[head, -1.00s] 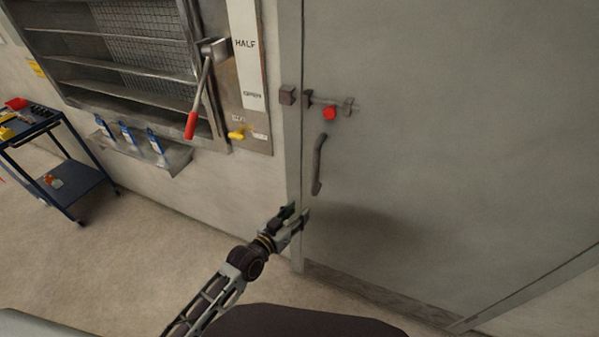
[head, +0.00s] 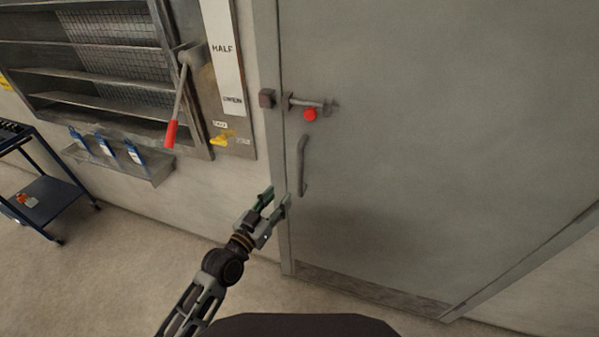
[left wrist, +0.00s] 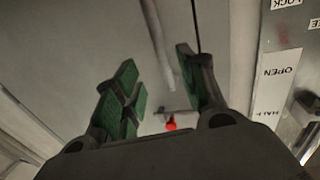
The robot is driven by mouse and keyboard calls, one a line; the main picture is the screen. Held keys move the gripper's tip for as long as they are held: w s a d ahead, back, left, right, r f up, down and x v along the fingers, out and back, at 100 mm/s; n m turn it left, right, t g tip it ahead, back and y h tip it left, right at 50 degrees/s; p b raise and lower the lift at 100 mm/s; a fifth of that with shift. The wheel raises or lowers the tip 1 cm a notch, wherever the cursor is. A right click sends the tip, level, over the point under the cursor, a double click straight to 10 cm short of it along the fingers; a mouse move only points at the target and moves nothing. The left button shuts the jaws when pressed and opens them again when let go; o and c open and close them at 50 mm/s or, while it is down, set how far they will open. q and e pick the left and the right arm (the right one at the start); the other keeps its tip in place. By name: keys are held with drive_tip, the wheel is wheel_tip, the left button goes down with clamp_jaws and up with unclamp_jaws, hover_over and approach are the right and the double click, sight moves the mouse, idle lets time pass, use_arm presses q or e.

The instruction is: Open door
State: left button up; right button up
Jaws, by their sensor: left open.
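The grey door (head: 430,130) stands shut in its frame in the head view. Its vertical bar handle (head: 302,165) is near the left edge; it also shows in the left wrist view (left wrist: 158,38). Above the handle is a slide bolt (head: 312,103) with a red knob (head: 310,114), also seen in the left wrist view (left wrist: 171,124). A small gap shows between the bolt and the square keeper (head: 267,98) on the frame. My left gripper (head: 277,196) is open and empty, just below and left of the handle, apart from it. My right gripper is not in view.
Left of the door is a wall panel with a red-handled lever (head: 171,133) and a yellow knob (head: 222,138). The floor before the door is clear.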

sight(298, 173)
use_arm(q)
drive_tip(key=shift+w+d, duration=0.1)
drive_tip(key=shift+w, duration=0.05)
idle(0.3)
drive_tip(key=shift+p+x, duration=0.7)
drive_tip(key=shift+x, duration=6)
clamp_jaws()
